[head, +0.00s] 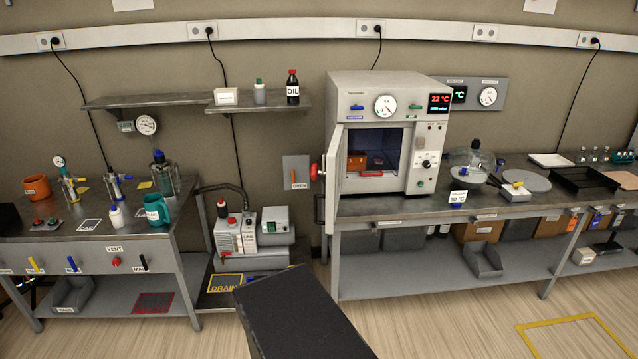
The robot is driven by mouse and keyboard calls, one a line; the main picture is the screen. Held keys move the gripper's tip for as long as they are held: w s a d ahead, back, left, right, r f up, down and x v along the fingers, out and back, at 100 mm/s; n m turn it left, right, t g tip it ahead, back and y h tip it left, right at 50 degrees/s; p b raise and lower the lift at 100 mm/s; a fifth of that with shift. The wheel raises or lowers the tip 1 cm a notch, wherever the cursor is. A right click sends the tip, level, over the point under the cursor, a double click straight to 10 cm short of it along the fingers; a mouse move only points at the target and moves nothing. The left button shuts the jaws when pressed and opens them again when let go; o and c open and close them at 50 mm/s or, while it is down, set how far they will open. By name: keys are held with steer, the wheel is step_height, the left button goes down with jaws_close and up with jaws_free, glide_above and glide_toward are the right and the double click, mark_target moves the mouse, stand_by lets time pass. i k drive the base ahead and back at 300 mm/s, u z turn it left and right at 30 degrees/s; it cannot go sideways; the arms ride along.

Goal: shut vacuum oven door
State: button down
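The vacuum oven (420,150) is a pale grey box on the right-hand bench, with a dial and a red 22 °C display on top. Its door (333,165) stands open, swung out from the left side of the opening and seen nearly edge-on. A dark handle (319,208) shows at the door's lower left. The chamber (393,145) is exposed, with an orange box (357,161) and a small dark item inside. My gripper is not in view.
A dark part, probably mine, rises from the bottom centre. Right of the oven, the bench (400,209) holds glassware and trays. The floor (440,325) before the oven bench looks clear.

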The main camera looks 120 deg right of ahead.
mark_target(334, 157)
steer(key=i, duration=0.1)
steer(key=u, duration=0.15)
steer(key=k, duration=0.15)
steer(key=z, duration=3.15)
steer(key=k, duration=0.15)
steer(key=z, duration=1.3)
